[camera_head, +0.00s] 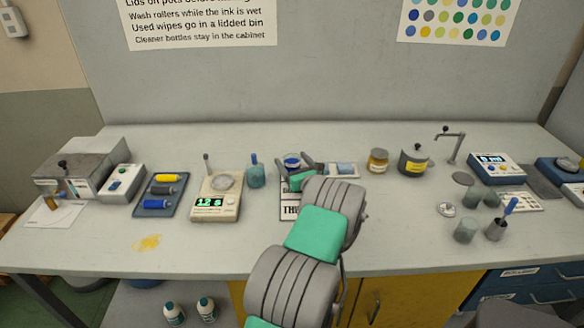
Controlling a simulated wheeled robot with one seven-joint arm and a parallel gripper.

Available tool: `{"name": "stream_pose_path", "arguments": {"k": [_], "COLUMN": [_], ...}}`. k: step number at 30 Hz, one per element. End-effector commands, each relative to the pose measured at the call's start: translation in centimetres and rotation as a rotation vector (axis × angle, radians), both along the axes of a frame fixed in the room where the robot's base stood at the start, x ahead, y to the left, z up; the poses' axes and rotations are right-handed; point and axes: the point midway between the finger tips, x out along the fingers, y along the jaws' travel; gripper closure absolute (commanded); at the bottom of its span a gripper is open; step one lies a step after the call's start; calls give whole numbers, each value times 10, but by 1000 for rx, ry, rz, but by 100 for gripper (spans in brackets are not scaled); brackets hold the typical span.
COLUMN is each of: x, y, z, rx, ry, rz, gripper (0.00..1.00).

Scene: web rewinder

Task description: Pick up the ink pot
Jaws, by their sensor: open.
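A small pot with a blue top (291,162) stands on the bench near the middle, just beyond my gripper and partly hidden by it. I take it to be the ink pot. My gripper (295,162) is open, its fingers around or just above the pot. I cannot tell whether they touch it.
A digital scale (216,195) and a teal cup (255,176) stand left of my gripper. A printed sheet (289,209) lies partly under my arm. Grey-green cups (466,229) and a tap (453,146) are at the right. The bench front left of centre is mostly clear.

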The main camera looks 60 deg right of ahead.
Motion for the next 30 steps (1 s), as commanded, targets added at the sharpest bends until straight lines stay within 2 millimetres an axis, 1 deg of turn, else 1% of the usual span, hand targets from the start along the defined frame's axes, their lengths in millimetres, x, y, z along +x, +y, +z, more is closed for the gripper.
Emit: {"name": "stream_pose_path", "arguments": {"k": [5,6,30], "x": [-1,-1,-1], "y": [-1,-1,-2], "z": [0,0,0], "rx": [-1,-1,-2], "ry": [1,1,1], "rz": [-2,-2,-3], "gripper": [21,23,88]}}
